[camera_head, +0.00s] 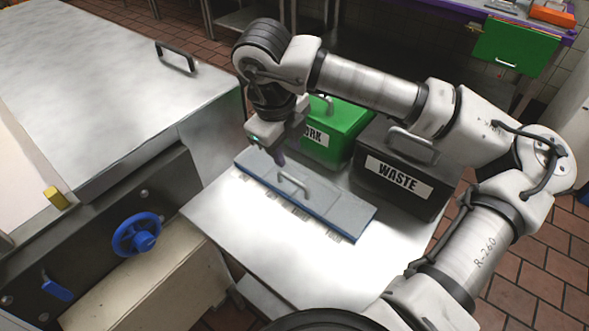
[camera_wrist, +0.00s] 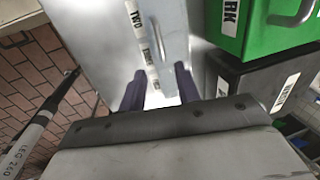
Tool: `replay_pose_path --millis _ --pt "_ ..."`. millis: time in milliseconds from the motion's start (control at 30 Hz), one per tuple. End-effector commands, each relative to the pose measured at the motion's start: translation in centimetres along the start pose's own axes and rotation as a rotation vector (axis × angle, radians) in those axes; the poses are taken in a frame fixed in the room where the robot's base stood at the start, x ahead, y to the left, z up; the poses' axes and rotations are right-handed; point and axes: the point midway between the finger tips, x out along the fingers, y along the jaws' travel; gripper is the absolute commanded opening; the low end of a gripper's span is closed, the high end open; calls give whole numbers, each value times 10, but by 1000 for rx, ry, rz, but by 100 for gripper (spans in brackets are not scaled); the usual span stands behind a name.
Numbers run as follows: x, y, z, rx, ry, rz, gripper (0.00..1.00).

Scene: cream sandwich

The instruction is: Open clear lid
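A long, low bin with a flat grey-blue lid (camera_head: 335,206) lies on the metal table, and the lid looks shut. An arched metal handle (camera_head: 293,184) stands on the lid. White labels run along the bin's near side. In the wrist view the lid (camera_wrist: 174,18), its handle (camera_wrist: 156,42) and the label strip (camera_wrist: 141,48) are ahead of the fingers. My gripper (camera_head: 281,158) is above the lid's far left part, close to the handle. In the wrist view my gripper (camera_wrist: 160,88) has its two dark fingers apart, with nothing between them. I cannot tell whether the lid is see-through.
A green bin (camera_head: 345,128) and a black WASTE bin (camera_head: 402,178) with handles stand just behind the lid. A large metal-topped unit (camera_head: 110,80) with a handle and a blue wheel (camera_head: 136,235) is at the left. The metal table (camera_head: 290,265) is clear in front.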

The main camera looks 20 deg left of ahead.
Motion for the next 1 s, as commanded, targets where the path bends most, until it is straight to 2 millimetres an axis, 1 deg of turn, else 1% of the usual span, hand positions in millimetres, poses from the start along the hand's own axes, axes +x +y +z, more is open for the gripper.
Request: replay_pose_path --millis 100,300,400,500,667,900,933,1000 --pt "25 1 0 0 1 7 32" --pt "66 1 0 1 0 6 32" --pt "81 0 0 1 0 4 32" --pt "91 0 0 0 -1 3 32" --pt "100 1 0 -1 -2 2 32" --pt "100 1 0 -1 -1 1 32" --pt "100 1 0 -1 -1 1 30" --pt "100 1 0 -1 -1 1 21"
